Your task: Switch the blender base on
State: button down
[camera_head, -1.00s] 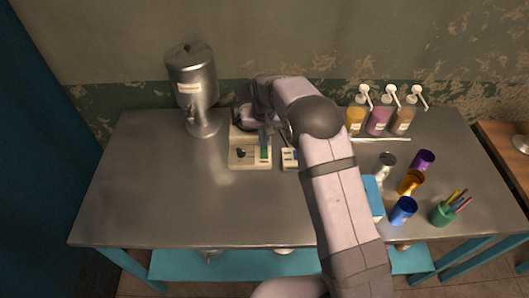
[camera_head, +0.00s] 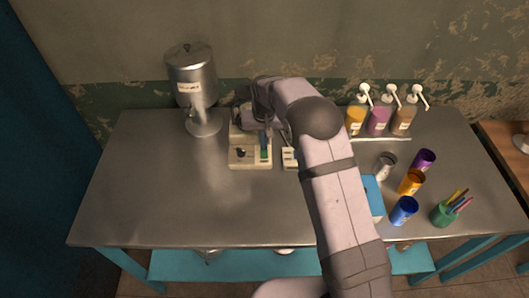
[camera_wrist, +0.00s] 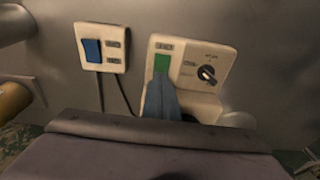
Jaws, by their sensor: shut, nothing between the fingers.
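The blender base (camera_head: 241,163) is a cream block with a dark dial and a green button, standing at the back middle of the table. In the wrist view its control face (camera_wrist: 215,60) shows the green button (camera_wrist: 162,62) and the black dial (camera_wrist: 207,73). My gripper (camera_wrist: 160,84) is shut and empty, its blue fingertips at the green button's near edge and covering part of that area. Whether they touch or press it, I cannot tell. In the head view my gripper (camera_head: 264,134) shows as a blue tip beside the green patch. Its upper part hides some of the base.
A small cream panel (camera_head: 289,158) with a blue rocker switch (camera_wrist: 92,50) sits beside the base. A metal dispenser (camera_head: 193,85) stands to the left, pump bottles (camera_head: 378,121) at the back right, and cups (camera_head: 404,210) at the right. The left table area is clear.

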jog(key=shift+f, duration=0.45)
dwell(0.3)
notch_tip(320, 180, up, 7)
jog(key=p, duration=0.4)
jog(key=shift+p, duration=0.3)
dwell(0.6)
